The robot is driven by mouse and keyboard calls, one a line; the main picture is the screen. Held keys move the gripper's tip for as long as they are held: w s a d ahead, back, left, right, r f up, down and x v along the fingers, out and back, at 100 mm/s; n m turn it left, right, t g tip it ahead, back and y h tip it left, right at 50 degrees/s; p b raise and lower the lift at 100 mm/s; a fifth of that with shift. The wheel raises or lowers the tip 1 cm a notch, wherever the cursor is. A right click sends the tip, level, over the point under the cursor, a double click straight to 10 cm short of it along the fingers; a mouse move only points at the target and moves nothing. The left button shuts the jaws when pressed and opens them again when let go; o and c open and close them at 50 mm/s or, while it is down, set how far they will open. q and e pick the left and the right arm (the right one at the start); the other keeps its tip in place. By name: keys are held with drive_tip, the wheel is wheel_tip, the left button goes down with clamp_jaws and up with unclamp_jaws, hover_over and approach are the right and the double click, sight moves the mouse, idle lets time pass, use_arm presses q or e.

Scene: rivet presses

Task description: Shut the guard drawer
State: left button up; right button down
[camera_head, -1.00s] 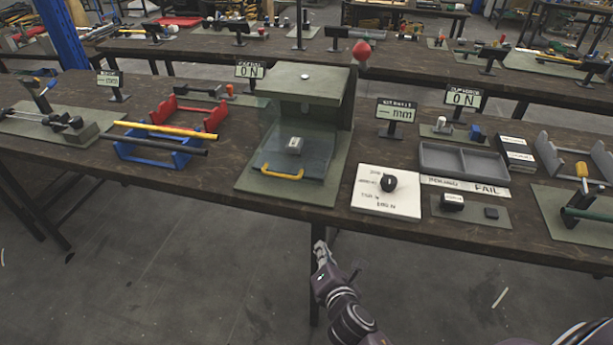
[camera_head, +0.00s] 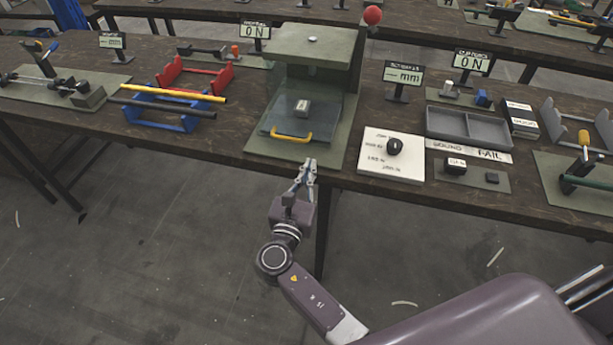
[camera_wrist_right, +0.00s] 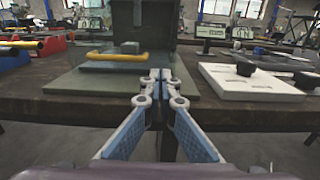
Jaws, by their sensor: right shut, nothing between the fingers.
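The guard drawer (camera_head: 277,120) is a clear, see-through tray with a yellow handle (camera_head: 290,135) on its front, pulled out from under the green press (camera_head: 312,50). A small grey block (camera_head: 303,109) shows inside it. In the right wrist view the yellow handle (camera_wrist_right: 117,56) lies ahead and to the left. My right gripper (camera_head: 308,164) is shut and empty, just in front of the table's front edge, below and slightly right of the handle, and apart from it. It also shows in the right wrist view (camera_wrist_right: 160,75). My left gripper is not in view.
A white board with a black knob (camera_head: 394,146) lies right of the press. A grey divided tray (camera_head: 467,140) is farther right. Red and blue stands with rods (camera_head: 165,115) are on the left. A red ball (camera_head: 372,15) sticks up beside the press.

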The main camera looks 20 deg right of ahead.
sight(320, 137)
drive_tip(key=b+x, duration=0.2)
drive_tip(key=x, duration=0.6)
drive_tip(key=shift+w+d, duration=0.2)
drive_tip(key=shift+d, duration=0.05)
drive_tip(key=shift+w+d, duration=0.1)
drive_tip(key=shift+w, duration=0.1)
drive_tip(key=b+x, duration=0.1)
drive_tip(key=x, duration=0.2)
drive_tip(key=shift+w+d, duration=0.2)
drive_tip(key=shift+w, duration=0.1)
drive_tip(key=shift+w+d, duration=0.1)
drive_tip(key=shift+w, duration=0.1)
drive_tip(key=shift+s, duration=0.15)
